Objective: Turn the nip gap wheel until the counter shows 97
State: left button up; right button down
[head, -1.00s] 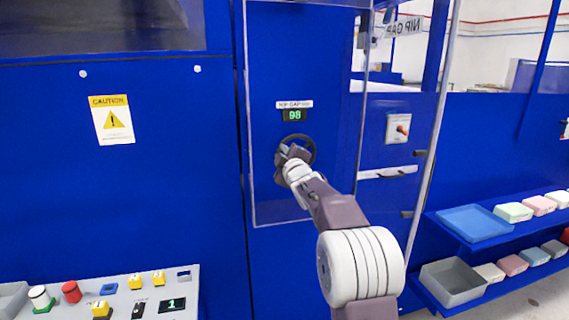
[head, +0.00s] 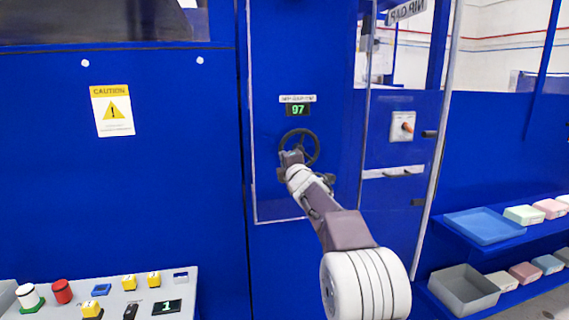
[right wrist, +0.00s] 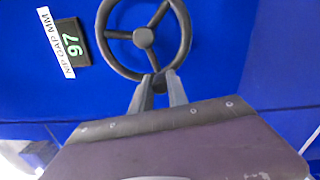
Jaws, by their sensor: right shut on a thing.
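The black nip gap wheel (head: 303,146) is mounted on the blue panel; it also shows in the right wrist view (right wrist: 145,38) with its spokes and hub. The counter (head: 298,109) above it reads 97 in green digits, and 97 shows turned sideways in the right wrist view (right wrist: 70,43). My right gripper (head: 292,158) is at the lower left of the wheel in the head view. My left gripper is not in view.
An open clear door with a pale frame (head: 436,150) stands right of the wheel. A rotary switch (head: 403,126) is beyond it. A button console (head: 140,290) is at lower left. Shelves at right hold a blue tray (head: 485,226), a grey bin (head: 463,290) and foam blocks.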

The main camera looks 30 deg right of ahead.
jog(key=shift+f, duration=0.1)
dwell(0.4)
jog(key=c, duration=1.3)
grip_release()
jog(key=b+v, duration=0.2)
jog(key=v, duration=0.7)
